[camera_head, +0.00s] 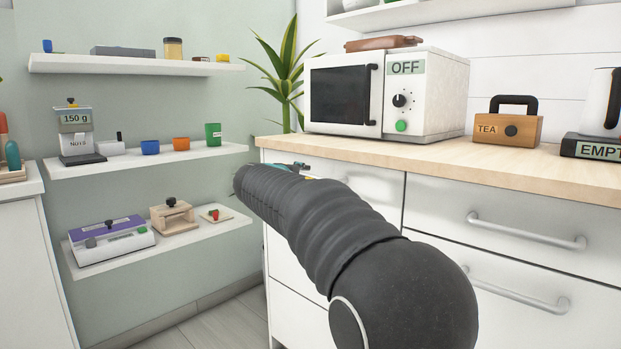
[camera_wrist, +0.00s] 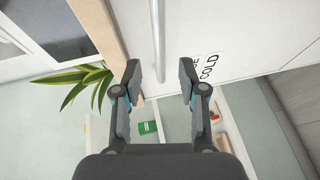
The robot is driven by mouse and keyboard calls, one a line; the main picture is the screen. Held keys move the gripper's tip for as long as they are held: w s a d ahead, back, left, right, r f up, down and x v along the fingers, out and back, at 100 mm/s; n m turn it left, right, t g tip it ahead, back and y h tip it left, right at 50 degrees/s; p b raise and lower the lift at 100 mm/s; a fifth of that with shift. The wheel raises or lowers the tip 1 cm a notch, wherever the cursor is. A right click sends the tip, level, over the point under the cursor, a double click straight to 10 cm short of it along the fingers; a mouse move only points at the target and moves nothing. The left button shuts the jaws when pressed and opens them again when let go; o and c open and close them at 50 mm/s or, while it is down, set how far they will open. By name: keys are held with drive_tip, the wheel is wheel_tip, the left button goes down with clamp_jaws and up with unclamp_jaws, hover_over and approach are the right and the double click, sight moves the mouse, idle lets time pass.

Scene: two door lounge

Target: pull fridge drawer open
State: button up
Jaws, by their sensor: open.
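In the wrist view a white drawer front (camera_wrist: 225,28) carries a label reading "COLD" (camera_wrist: 208,68), partly covered by my finger. A slim grey handle bar (camera_wrist: 157,40) runs down the picture, its lower end between my fingertips. My gripper (camera_wrist: 160,74) is open, one finger on each side of the bar; I cannot tell whether either touches it. In the head view my arm hides much of the left cabinet front (camera_head: 375,187), and no label shows there. Only part of my gripper (camera_head: 300,167) shows there, by the counter's left end.
The wooden counter (camera_head: 440,158) holds a microwave (camera_head: 400,95) marked "OFF", a "TEA" box (camera_head: 510,129) and an "EMPTY" base (camera_head: 595,147). Handled drawers (camera_head: 530,230) stand at the right. Wall shelves (camera_head: 150,160) with small items and a plant (camera_head: 283,75) are at the left.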

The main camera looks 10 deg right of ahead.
drive_tip(key=x, duration=0.7)
drive_tip(key=shift+s, duration=0.1)
drive_tip(key=shift+c, duration=0.2)
clamp_jaws()
